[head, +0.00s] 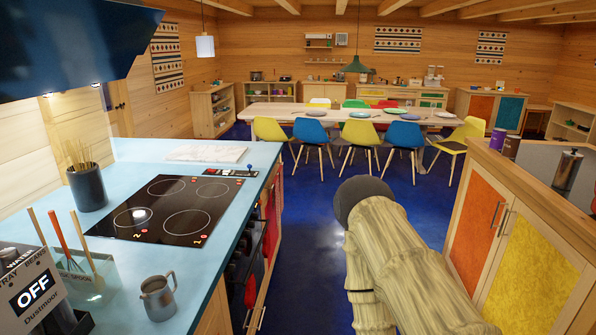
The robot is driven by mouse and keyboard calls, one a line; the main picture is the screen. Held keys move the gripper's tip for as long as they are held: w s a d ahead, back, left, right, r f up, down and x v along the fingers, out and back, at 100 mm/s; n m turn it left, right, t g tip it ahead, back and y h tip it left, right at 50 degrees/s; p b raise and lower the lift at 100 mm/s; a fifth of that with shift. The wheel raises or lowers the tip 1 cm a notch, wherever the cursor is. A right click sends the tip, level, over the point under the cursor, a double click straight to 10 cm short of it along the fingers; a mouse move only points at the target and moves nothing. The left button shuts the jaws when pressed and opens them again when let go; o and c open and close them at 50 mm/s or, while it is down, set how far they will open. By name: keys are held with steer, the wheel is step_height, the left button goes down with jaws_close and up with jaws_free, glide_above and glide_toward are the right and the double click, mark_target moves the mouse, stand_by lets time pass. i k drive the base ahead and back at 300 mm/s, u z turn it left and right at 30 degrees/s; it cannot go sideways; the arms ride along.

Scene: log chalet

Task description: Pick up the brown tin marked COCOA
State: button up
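No lettering that reads COCOA can be made out in the head view. Two small tins or jars stand close together at the far left end of the right-hand counter: a purple one (497,138) and a darker brownish one (511,147). Their labels are too small to read, so I cannot tell if either is the cocoa tin. My arm rises from the lower right, pale and ridged with a dark rounded part. My gripper is not in view.
The left blue counter (215,262) holds a black hob (163,210), a grey mug (158,297), a utensil pot (87,186) and a machine marked OFF (38,291). Blue floor (312,250) lies open between; table and chairs stand beyond.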

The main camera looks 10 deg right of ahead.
mark_target(512, 143)
steer(key=z, duration=0.2)
steer(key=i, duration=1.55)
steer(key=z, duration=0.85)
steer(key=i, duration=1.4)
steer(key=z, duration=0.5)
